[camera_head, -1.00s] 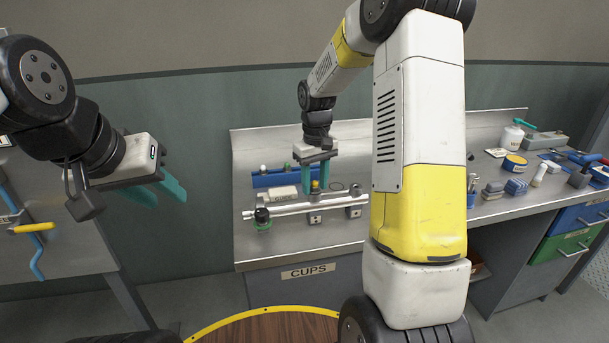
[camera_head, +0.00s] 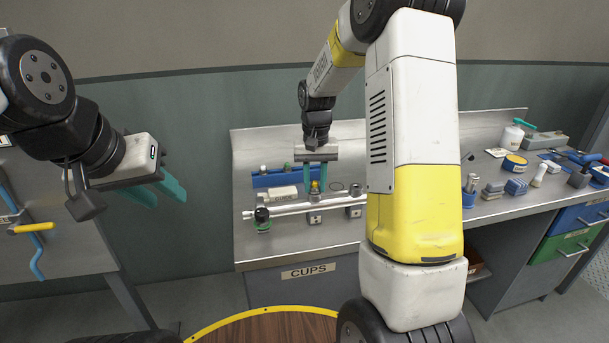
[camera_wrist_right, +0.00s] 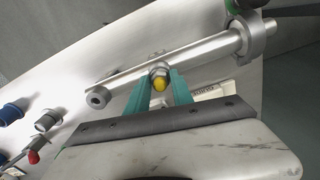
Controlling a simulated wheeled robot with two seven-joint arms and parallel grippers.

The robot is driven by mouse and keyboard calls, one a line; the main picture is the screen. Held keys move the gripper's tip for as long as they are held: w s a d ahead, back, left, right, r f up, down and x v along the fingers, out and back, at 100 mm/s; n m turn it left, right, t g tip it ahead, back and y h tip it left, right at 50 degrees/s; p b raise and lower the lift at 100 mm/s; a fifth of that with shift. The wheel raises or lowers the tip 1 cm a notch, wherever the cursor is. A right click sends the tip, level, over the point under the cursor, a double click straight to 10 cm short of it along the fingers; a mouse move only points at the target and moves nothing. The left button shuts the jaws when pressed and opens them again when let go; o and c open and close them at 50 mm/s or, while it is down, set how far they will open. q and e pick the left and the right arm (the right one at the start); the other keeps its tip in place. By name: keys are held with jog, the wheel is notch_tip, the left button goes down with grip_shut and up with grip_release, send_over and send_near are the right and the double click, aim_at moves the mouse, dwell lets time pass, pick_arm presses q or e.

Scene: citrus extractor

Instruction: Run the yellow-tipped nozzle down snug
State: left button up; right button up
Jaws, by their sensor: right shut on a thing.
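The yellow-tipped nozzle (camera_head: 315,186) sits upright on the silver pipe (camera_head: 290,207) on the workbench. In the right wrist view its yellow tip (camera_wrist_right: 160,84) shows between my right gripper's teal fingers (camera_wrist_right: 161,88), with a metal collar around it. My right gripper (camera_head: 316,182) points straight down over the pipe and is shut on the nozzle. Its fingers lie on either side of the nozzle. My left gripper (camera_head: 160,192) is open and empty in the air at the left, well away from the bench.
A black-knobbed valve with a green ring (camera_head: 262,215) stands at the pipe's left end. A blue rack (camera_head: 275,178) lies behind the pipe. Loose fittings, including a red-tipped one (camera_wrist_right: 34,157), show in the wrist view. My right arm hides part of the bench.

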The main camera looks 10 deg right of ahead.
jog(key=m, duration=0.5)
jog(key=shift+m, duration=0.4)
jog(key=o, duration=0.7)
jog(key=shift+o, duration=0.2)
jog(key=n, duration=1.2)
